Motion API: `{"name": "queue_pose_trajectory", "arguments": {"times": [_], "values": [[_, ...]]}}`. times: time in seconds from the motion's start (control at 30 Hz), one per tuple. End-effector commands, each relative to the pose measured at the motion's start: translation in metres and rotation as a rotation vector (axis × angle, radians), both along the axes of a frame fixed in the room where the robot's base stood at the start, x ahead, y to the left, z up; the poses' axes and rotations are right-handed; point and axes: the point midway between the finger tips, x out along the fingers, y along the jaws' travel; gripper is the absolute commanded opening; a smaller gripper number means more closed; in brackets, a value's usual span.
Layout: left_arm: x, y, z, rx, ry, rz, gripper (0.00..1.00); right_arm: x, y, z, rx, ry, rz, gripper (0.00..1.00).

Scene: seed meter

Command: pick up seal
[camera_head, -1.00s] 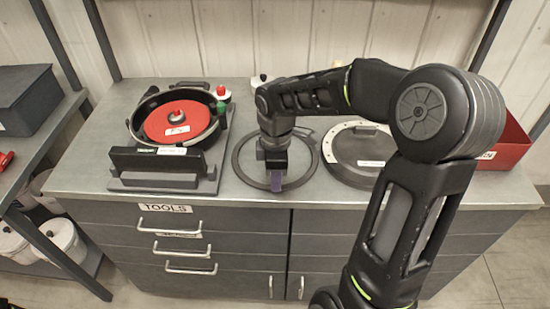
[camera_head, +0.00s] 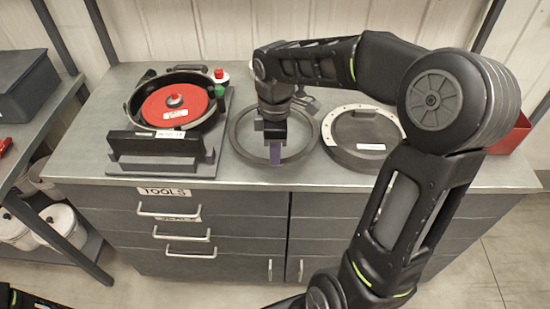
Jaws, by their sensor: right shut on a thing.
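The seal (camera_head: 236,138) is a flat dark grey ring at the middle of the grey bench top. My right gripper (camera_head: 274,150) points down from above and is shut on the near part of the ring. A purple piece shows at its fingertips. The gripper and wrist hide part of the ring's back and middle. I cannot tell whether the ring is clear of the bench or still touching it. My left gripper is out of view; only a bit of dark arm shows at the bottom left.
Left of the ring is the black seed meter housing (camera_head: 133,107) with a red disc (camera_head: 165,112) and a black handle block (camera_head: 158,144). Right of it lies a round grey cover (camera_head: 365,130). A red bin (camera_head: 515,135) stands at the far right. Drawers are below.

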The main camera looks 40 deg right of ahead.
Motion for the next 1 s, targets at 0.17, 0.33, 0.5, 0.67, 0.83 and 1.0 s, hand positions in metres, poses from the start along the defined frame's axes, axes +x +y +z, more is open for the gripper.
{"name": "queue_pose_trajectory", "arguments": {"times": [0.17,0.33,0.5,0.67,0.83,1.0], "values": [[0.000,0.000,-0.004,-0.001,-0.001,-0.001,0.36,0.001,0.000,0.036,-0.001,-0.007,0.000,0.00],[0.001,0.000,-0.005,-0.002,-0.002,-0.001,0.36,0.000,0.000,0.058,0.000,-0.003,0.000,0.00],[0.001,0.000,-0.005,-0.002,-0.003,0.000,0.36,0.000,0.000,0.064,0.001,-0.001,0.001,0.00],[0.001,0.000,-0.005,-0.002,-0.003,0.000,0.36,0.000,0.000,0.063,0.001,-0.001,0.001,0.00],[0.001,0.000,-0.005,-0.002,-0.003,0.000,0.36,0.000,0.000,0.063,0.001,-0.001,0.000,0.00],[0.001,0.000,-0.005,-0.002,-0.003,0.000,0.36,0.000,0.000,0.063,0.001,-0.001,0.000,0.00]]}}
